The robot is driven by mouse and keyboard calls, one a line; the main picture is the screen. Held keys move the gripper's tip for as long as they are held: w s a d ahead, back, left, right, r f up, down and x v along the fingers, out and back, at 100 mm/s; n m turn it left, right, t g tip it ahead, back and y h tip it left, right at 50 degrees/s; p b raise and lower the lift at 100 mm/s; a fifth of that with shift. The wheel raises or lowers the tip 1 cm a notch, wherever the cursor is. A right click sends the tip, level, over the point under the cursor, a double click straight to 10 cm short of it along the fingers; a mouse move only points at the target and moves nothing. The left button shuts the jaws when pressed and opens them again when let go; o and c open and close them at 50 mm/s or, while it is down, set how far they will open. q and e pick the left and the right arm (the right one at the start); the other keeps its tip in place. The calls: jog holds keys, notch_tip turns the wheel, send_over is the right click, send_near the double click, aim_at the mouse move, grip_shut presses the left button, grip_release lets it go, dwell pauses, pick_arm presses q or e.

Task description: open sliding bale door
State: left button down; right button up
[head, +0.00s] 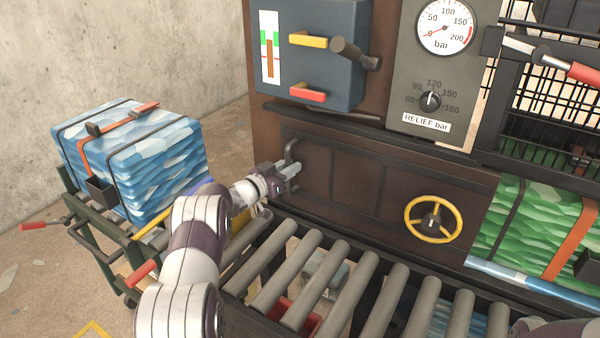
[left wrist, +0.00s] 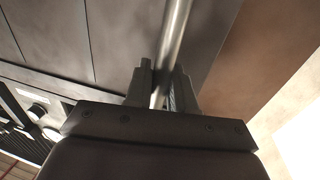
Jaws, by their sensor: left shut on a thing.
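The bale door (head: 345,190) is a dark brown framed panel low on the machine, just above the roller conveyor. Its upright metal handle (head: 290,152) is at the panel's left end. My left gripper (head: 291,168) is shut on this handle, reaching in from the left. In the left wrist view the handle (left wrist: 174,45) is a pale metal bar running between the two fingers (left wrist: 163,92). The fingers hide part of the bar. My right gripper is out of view.
A yellow handwheel (head: 434,220) sits at the panel's right. A roller conveyor (head: 340,285) lies in front. A blue bale (head: 130,150) rests on a cart at left. A green bale (head: 530,225) is at right. Levers and a gauge (head: 446,26) are above.

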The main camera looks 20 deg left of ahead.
pick_arm(q)
jog(key=shift+w+a+f, duration=0.1)
jog(key=shift+a, duration=0.4)
jog(key=c, duration=1.1)
grip_release()
jog(key=v, duration=1.2)
jog(key=shift+s, duration=0.25)
jog(key=shift+a, duration=0.15)
